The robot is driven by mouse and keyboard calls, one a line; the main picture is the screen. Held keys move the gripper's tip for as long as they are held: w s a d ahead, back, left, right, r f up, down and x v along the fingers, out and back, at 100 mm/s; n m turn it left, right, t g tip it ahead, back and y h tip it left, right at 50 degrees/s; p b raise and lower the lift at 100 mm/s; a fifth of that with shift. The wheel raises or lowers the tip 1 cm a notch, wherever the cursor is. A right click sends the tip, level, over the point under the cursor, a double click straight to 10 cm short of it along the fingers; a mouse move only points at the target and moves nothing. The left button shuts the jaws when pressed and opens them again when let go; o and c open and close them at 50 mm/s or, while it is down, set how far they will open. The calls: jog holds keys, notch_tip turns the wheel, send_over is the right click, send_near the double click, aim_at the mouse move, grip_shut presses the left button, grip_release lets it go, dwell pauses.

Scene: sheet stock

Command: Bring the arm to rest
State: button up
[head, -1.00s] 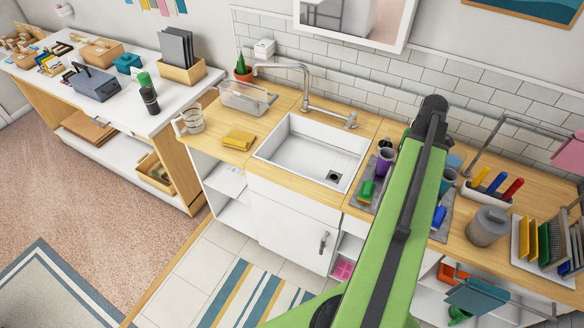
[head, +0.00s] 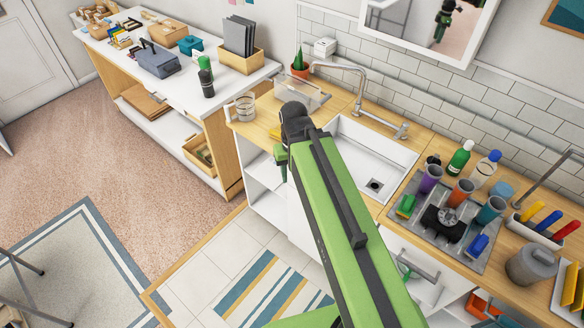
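My green and black arm stretches from the bottom of the head view up to a dark joint over the counter, left of the white sink (head: 378,150). A short green part of my arm hangs down just beyond that joint. My gripper itself cannot be made out. The arm covers part of the counter, the sink's left side and the cabinet front.
A grey mat (head: 487,256) on the right counter holds cups and a black device (head: 444,222). A faucet (head: 362,88) rises behind the sink. A white-topped bench (head: 228,82) with boxes stands left. Carpet (head: 110,165) and a striped rug (head: 262,292) are clear.

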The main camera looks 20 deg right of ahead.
notch_tip(320, 180, down, 14)
jog(key=b, duration=1.3)
jog(key=shift+b, duration=0.4)
jog(key=shift+c, duration=0.5)
